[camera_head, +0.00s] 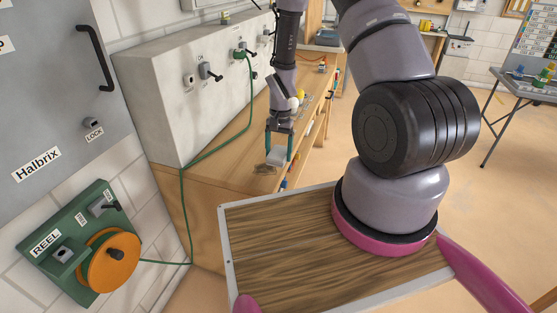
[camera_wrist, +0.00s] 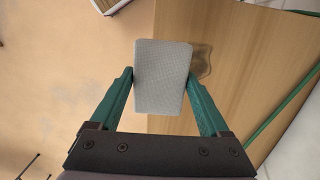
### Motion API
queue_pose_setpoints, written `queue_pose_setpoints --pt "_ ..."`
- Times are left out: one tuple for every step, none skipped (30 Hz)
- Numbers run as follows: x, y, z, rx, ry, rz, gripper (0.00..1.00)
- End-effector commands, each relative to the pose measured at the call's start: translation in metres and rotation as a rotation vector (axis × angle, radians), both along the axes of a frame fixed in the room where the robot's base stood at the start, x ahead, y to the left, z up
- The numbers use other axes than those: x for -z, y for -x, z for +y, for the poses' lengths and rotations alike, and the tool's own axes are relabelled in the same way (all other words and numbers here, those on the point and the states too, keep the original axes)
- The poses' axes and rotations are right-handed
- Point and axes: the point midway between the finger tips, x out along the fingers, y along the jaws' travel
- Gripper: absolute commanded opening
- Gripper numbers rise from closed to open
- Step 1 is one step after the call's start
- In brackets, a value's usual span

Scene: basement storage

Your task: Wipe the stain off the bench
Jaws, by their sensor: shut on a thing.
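My gripper (camera_head: 279,156) is shut on a light grey block-like wiper (camera_wrist: 163,77), with one green finger on each side of it. The wiper is near the front edge of the wooden bench (camera_head: 217,147), and in the wrist view it overlaps that edge. A brownish stain (camera_head: 265,169) lies on the bench top just beside the wiper. In the wrist view the stain (camera_wrist: 202,62) shows as a faint patch at the wiper's right side, partly hidden behind it. I cannot tell whether the wiper touches the bench.
A grey-white box with switches (camera_head: 190,95) stands along the back of the bench. A green cable (camera_head: 228,143) runs from it across the bench top to an orange reel (camera_head: 108,262) on the wall. Small coloured things sit farther along the bench. Open floor lies to the right.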

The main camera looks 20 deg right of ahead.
Motion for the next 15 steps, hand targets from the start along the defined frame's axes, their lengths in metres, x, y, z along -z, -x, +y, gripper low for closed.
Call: queue_pose_setpoints --pt "-0.005 -0.001 0.000 0.000 0.000 -0.001 0.00" --pt "-0.008 -0.002 -0.001 0.001 0.000 -0.001 0.00" --pt "-0.012 -0.003 -0.001 0.001 0.000 -0.002 0.00" --pt "-0.014 -0.003 -0.001 0.001 0.000 -0.002 0.00" --pt "-0.017 -0.003 -0.001 0.002 0.000 -0.001 0.00" --pt "-0.020 -0.004 -0.002 0.002 0.001 -0.001 0.00" --pt "-0.022 -0.004 -0.002 0.002 0.001 -0.001 0.00" --pt "-0.024 -0.005 -0.002 0.002 0.000 -0.001 0.00" --pt "-0.026 -0.005 -0.002 0.002 0.000 -0.001 0.00" --pt "-0.027 -0.005 -0.002 0.002 0.000 0.000 0.00" --pt "-0.028 -0.005 -0.002 0.003 0.000 0.000 0.00" --pt "-0.029 -0.005 -0.002 0.003 0.000 0.001 0.00" --pt "-0.029 -0.005 -0.002 0.003 0.000 0.001 0.00" --pt "-0.029 -0.005 -0.002 0.003 0.001 0.002 0.00" --pt "-0.029 -0.005 -0.002 0.003 0.001 0.002 0.00"
